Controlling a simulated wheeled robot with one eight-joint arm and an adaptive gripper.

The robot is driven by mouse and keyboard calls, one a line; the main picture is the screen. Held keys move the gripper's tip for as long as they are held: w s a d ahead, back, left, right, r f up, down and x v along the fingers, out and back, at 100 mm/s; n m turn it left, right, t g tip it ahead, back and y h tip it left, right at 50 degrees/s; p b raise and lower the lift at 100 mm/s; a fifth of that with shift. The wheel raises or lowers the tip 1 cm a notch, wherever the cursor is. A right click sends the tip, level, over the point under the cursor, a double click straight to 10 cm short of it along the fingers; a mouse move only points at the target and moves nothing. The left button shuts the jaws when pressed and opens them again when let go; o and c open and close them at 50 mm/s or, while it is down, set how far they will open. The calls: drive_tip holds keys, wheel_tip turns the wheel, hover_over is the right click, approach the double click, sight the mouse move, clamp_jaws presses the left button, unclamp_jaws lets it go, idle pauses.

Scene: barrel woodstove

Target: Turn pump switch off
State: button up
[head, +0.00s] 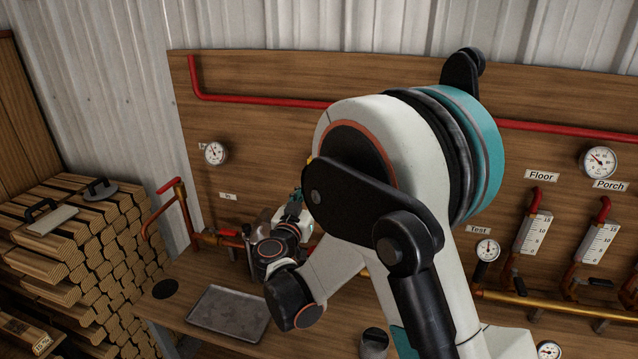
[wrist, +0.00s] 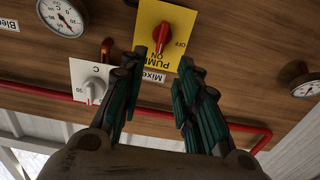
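The pump switch is a red knob (wrist: 161,38) on a yellow plate (wrist: 178,20) in the wrist view. The plate's lettering is upside down there, with ON below the knob and OFF at its right. The knob's grip runs roughly up and down, in line with ON; its pointing end is hard to make out. My gripper (wrist: 162,62) is open, its two green-and-black fingers apart, with the knob showing between and beyond their tips. Contact cannot be seen. In the head view my gripper (head: 294,207) is small and partly covered by my arm, and the switch is hidden.
A gauge (wrist: 62,17) and a red pipe (wrist: 40,93) are nearby. In the head view, a metal tray (head: 228,313) lies on the bench, and firewood (head: 75,250) is stacked left.

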drive_tip(key=x, duration=0.9)
drive_tip(key=shift+b, duration=0.4)
clamp_jaws()
